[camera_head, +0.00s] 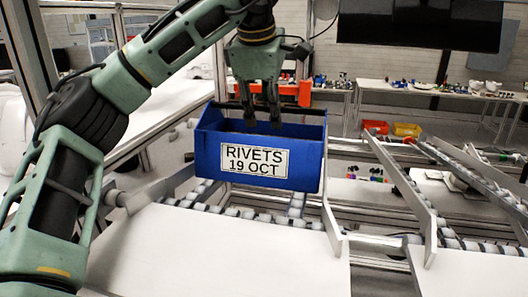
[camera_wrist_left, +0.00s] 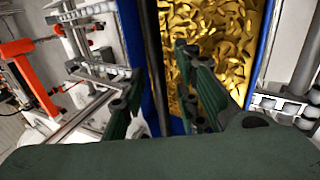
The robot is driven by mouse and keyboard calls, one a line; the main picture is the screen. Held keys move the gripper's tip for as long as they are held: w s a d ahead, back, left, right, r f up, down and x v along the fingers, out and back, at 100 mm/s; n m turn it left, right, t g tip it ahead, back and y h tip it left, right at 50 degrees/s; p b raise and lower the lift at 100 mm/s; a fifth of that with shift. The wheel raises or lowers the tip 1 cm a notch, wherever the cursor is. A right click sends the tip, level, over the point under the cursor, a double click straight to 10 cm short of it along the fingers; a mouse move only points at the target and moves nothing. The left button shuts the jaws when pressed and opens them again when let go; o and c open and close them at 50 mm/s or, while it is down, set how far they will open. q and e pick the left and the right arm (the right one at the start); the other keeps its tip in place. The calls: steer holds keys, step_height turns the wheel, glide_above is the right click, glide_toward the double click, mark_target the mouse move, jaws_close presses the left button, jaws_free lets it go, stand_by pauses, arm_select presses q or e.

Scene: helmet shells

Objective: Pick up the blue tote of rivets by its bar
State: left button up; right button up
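The blue tote (camera_head: 207,150) with the label "RIVETS 19 OCT" sits on a roller track in the middle of the head view. Its dark bar (camera_head: 308,111) runs across the top. My left gripper (camera_head: 262,122) points down over the tote's opening, its two fingers spread. In the left wrist view the bar (camera_wrist_left: 153,60) passes between the open fingers of the gripper (camera_wrist_left: 162,85), nearer the left finger; whether it touches cannot be told. Gold-coloured rivets (camera_wrist_left: 215,45) fill the tote below. My right gripper is in neither view.
White panels (camera_head: 230,255) lie in front of the tote. Metal side rails (camera_head: 400,185) and more rollers run to its right. An orange part (camera_head: 300,92) is behind the gripper. A back table (camera_head: 440,92) holds small items, and red (camera_head: 376,127) and yellow (camera_head: 407,130) bins stand farther back.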

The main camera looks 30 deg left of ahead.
arm_select(q)
jaws_close()
